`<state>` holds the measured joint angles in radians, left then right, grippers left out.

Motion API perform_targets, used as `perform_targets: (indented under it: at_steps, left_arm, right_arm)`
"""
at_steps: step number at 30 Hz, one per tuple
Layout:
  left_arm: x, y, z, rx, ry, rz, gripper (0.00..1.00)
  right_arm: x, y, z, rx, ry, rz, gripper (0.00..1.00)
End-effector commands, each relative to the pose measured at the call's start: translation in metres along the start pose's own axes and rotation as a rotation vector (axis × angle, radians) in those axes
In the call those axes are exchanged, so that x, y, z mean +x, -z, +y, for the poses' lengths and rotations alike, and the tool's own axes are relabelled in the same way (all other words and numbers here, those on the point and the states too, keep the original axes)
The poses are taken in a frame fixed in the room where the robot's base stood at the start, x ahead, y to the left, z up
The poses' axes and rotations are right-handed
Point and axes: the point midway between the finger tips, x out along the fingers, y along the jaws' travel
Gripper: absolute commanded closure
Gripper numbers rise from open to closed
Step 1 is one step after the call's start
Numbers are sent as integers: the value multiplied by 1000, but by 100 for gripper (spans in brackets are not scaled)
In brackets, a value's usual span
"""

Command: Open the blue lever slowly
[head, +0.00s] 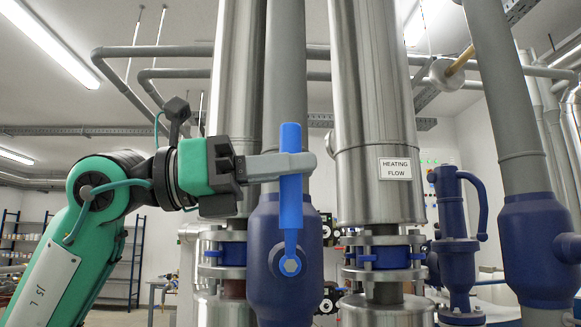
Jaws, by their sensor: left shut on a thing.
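The blue lever (290,205) stands upright in the middle of the head view. Its lower end is fixed by a bolt to a dark blue valve body (262,285) on a grey vertical pipe. My left gripper (290,164) comes in from the left and is shut on the upper part of the lever. The contact on the far side is hidden. My right gripper is not in view.
Large steel pipes (370,120) stand close on both sides of the lever; one has a "HEATING FLOW" sign (395,168). Another blue valve with a curved handle (458,240) is at the right. Shelves (125,265) stand far back at the left.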

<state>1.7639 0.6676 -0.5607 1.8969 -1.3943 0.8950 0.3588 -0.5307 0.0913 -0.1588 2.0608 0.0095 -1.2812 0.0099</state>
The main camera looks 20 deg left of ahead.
Motion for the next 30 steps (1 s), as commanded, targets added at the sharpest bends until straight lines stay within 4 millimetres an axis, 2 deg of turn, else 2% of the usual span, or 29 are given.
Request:
perform_targets:
  at_steps: [2,3,6,14,19,23,30]
  left_arm:
    - [0,2,0,-1,1,5,100]
    - [0,2,0,0,1,5,83]
    - [0,2,0,0,1,4,63]
    - [0,1,0,0,0,3,63]
    - [-11,2,1,0,-2,1,63]
    - [-35,2,1,-1,-3,1,63]
    - [-91,2,1,-1,-4,1,63]
  right_arm:
    - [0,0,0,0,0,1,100]
    - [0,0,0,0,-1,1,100]
    - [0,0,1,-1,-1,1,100]
    - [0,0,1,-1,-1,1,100]
    - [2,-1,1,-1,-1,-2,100]
    - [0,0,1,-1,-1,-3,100]
    - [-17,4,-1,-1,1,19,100]
